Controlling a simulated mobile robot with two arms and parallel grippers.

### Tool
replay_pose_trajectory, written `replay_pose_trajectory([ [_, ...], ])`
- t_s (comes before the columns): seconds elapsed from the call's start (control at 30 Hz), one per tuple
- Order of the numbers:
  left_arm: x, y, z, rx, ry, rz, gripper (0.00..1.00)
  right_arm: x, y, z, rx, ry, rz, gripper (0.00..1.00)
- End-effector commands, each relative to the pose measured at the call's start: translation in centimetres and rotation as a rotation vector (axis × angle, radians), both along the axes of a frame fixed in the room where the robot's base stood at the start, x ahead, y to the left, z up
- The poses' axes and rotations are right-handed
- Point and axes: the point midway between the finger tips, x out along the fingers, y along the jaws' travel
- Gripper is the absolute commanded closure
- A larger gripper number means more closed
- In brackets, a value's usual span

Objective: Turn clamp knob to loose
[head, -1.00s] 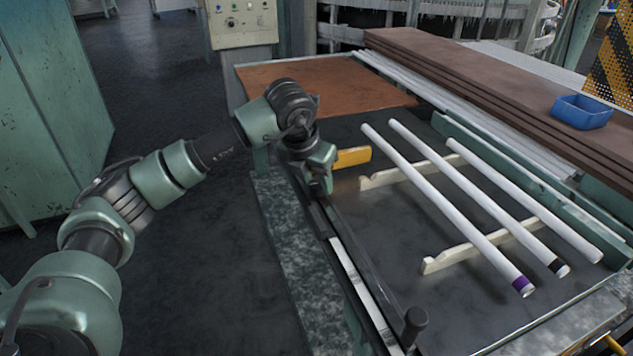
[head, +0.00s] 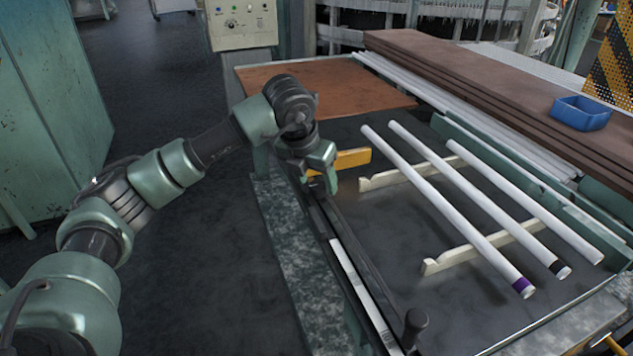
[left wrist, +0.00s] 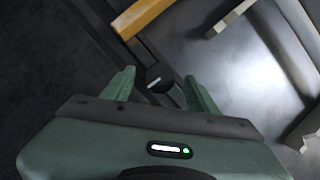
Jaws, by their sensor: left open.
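The clamp knob (left wrist: 157,79) is a small, dark, round knob with a pale line across its top. In the left wrist view it lies between the two open green fingers of my left gripper (left wrist: 160,88), with a gap visible on each side. Whether the gripper is high above the knob or level with it is unclear. In the head view my left gripper (head: 319,181) points down over the dark rail (head: 345,240) on the bench's left edge and hides the knob. A yellow bar (head: 352,158) lies just beyond the gripper, also in the left wrist view (left wrist: 141,17).
Three white tubes (head: 450,210) lie across two notched cream supports (head: 440,262) right of the rail. A black upright handle (head: 415,322) stands at the rail's near end. A blue tray (head: 581,112) sits on brown boards (head: 480,80) at the back right.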

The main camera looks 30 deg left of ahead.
Motion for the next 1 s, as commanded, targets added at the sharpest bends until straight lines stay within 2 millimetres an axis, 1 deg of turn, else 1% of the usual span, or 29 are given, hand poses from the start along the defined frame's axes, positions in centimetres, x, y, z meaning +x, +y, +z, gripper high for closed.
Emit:
replay_pose_trajectory([
  [0.2,-1.4,0.1,3.5,-0.001,-0.007,0.001,0.41,0.0,0.0,-0.6,0.000,0.000,0.000,0.64],
  [0.3,-1.9,0.1,4.9,0.000,-0.006,0.000,0.41,0.0,0.0,-0.7,0.000,0.000,0.000,0.64],
  [0.4,-2.4,0.1,5.8,0.000,-0.003,0.000,0.41,0.0,0.0,-0.8,0.000,0.000,0.000,0.64],
  [0.57,-2.6,0.1,6.3,0.000,-0.003,0.000,0.41,0.0,0.0,-0.8,0.000,0.000,0.000,0.64],
  [1.0,-2.6,0.0,6.3,-0.003,-0.001,-0.002,0.41,0.0,0.1,-0.8,0.001,0.000,0.000,0.64],
])
